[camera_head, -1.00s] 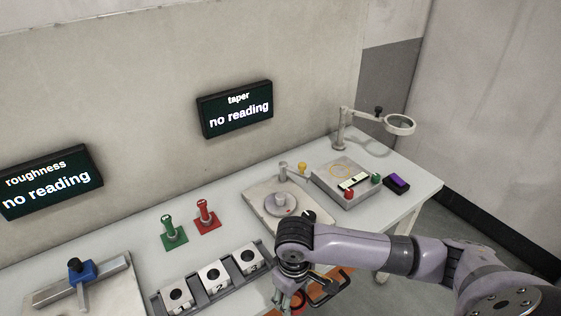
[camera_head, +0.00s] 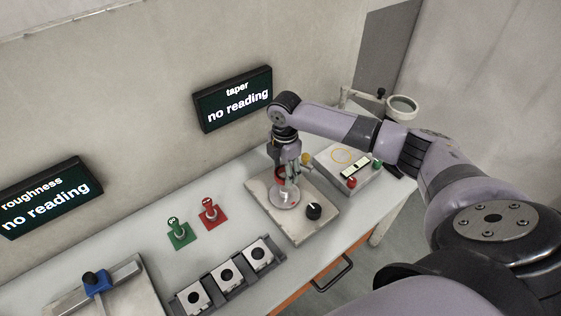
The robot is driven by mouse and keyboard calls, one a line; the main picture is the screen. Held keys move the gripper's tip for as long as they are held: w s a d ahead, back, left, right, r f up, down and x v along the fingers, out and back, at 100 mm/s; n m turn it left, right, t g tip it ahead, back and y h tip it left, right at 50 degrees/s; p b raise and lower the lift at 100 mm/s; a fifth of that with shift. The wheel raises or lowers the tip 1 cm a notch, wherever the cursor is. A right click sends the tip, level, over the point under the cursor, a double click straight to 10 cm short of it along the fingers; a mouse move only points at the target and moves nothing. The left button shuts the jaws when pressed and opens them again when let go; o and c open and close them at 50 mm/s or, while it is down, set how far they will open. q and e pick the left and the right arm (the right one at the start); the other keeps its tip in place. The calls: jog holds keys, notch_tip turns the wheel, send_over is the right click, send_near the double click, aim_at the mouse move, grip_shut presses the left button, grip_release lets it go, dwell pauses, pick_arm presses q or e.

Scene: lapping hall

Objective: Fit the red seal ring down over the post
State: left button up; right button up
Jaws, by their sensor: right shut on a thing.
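My right gripper (camera_head: 289,163) points down over the square plate with the round grey disc (camera_head: 285,200). It is shut on the red seal ring (camera_head: 280,172), which shows as a small red rim beside the fingers, above the disc. Fingers and ring hide much of the disc's middle. A post there is largely hidden, and I cannot tell whether the ring is around it or only above it. My left gripper is out of view.
A black knob (camera_head: 314,211) sits on the plate's front corner. A grey box (camera_head: 336,181) with coloured knobs stands to the right. Green (camera_head: 178,236) and red (camera_head: 210,215) gauge stands are left, and a block rack (camera_head: 214,289) is in front. Clear tabletop lies between.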

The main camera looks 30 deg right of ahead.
aim_at(284, 189)
jog(key=shift+s+f+b, duration=0.15)
jog(key=shift+f+b, duration=0.2)
jog(key=shift+b, duration=0.15)
jog(key=shift+f, duration=0.25)
notch_tip(284, 189, down, 3)
jog(key=b, duration=0.4)
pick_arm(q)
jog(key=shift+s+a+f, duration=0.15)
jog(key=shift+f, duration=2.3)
pick_arm(e)
jog(key=shift+f, duration=0.6)
pick_arm(q)
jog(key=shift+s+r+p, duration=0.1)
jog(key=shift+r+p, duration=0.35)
jog(key=shift+p, duration=0.05)
pick_arm(e)
jog(key=shift+r, duration=0.1)
pick_arm(q)
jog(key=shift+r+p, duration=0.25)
jog(key=shift+p, duration=0.05)
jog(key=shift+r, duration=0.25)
pick_arm(e)
jog(key=shift+f, duration=0.85)
jog(key=o, duration=1.3)
